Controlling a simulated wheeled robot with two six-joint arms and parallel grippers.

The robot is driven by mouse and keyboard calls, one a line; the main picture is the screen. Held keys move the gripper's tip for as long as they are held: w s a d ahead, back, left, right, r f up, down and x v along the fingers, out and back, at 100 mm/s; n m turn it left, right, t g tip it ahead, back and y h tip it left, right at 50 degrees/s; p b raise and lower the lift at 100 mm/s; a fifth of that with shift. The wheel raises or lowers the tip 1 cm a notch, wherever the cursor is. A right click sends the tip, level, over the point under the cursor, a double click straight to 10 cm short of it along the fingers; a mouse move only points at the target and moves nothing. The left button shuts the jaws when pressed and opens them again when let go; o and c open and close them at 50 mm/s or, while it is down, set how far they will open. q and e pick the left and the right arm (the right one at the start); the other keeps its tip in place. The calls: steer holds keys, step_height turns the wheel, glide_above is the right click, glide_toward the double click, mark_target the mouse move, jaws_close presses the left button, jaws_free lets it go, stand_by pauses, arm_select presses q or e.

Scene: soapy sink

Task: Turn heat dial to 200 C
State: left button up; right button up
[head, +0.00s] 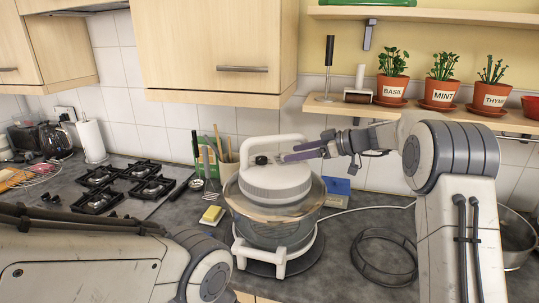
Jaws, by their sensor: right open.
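A halogen-type cooker with a white domed lid (275,186) and a clear glass bowl (272,231) stands on the counter in a white frame (279,259). A white handle arches over the lid. A small black dial (262,160) sits on top of the lid, under the handle; its markings are too small to read. My right gripper (283,156) reaches in from the right, open, with its fingertips close to the right side of the dial. I cannot tell whether they touch it. My left arm shows at the lower left, but its gripper is out of view.
A gas hob (125,187) is at left. A yellow sponge (212,214) and a utensil holder (228,171) are beside the cooker. Potted herbs (441,80) stand on a shelf above my right arm.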

mark_target(265, 158)
steer(key=p+x, duration=0.2)
steer(key=x, duration=0.3)
steer(key=p+x, duration=0.2)
steer(key=x, duration=0.2)
steer(key=shift+a, duration=0.45)
jaws_close()
